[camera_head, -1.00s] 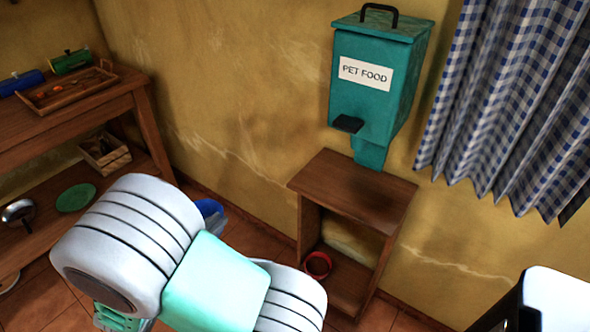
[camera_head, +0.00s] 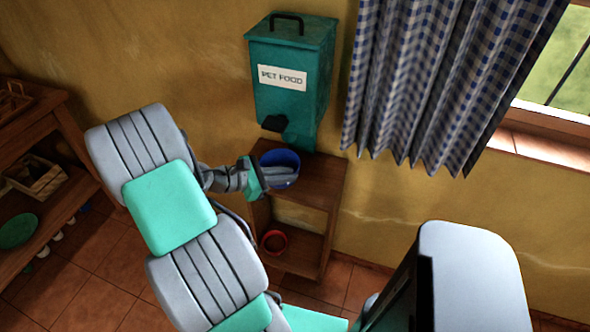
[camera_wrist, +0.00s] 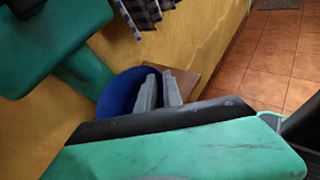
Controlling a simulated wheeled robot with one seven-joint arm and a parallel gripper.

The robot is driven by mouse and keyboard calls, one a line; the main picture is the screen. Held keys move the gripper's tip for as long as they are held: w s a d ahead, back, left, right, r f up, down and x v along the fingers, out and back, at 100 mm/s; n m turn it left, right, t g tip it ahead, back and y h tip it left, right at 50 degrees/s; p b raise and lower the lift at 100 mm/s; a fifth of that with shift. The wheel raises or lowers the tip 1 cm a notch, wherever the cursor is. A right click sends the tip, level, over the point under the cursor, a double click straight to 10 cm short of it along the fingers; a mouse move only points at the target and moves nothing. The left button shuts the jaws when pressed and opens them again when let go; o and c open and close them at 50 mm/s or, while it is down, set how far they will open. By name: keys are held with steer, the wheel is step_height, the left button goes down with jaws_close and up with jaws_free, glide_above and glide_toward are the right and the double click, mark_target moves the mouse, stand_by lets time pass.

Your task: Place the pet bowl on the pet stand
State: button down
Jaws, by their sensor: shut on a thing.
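A blue bowl (camera_head: 280,160) is at my gripper (camera_head: 284,177), at the left part of the wooden stand's top (camera_head: 316,178), under the pet food dispenser's spout. My gripper is shut on the bowl's near rim. In the wrist view the blue bowl (camera_wrist: 122,92) shows beyond the two grey fingers (camera_wrist: 158,90), with a corner of the wooden top (camera_wrist: 186,80) behind it. I cannot tell whether the bowl touches the top or hangs just above it. A red bowl (camera_head: 274,242) sits on the stand's lower shelf.
The teal dispenser (camera_head: 290,85) labelled PET FOOD hangs on the wall close above the bowl; it also fills the upper left of the wrist view (camera_wrist: 45,45). A checked curtain (camera_head: 430,80) hangs to the right. A wooden shelf unit (camera_head: 45,125) stands at the left.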

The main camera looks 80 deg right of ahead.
mark_target(295, 161)
steer(key=d, duration=0.8)
steer(key=shift+s+d, duration=0.15)
steer(key=shift+s, duration=0.25)
step_height(295, 161, down, 3)
steer(key=shift+r, duration=0.2)
step_height(295, 161, down, 4)
steer(key=shift+r, duration=0.1)
steer(key=shift+d+f, duration=0.15)
steer(key=shift+f, duration=0.15)
steer(key=c, duration=1.4)
jaws_free()
steer(key=shift+c, duration=0.2)
steer(key=shift+w, duration=0.15)
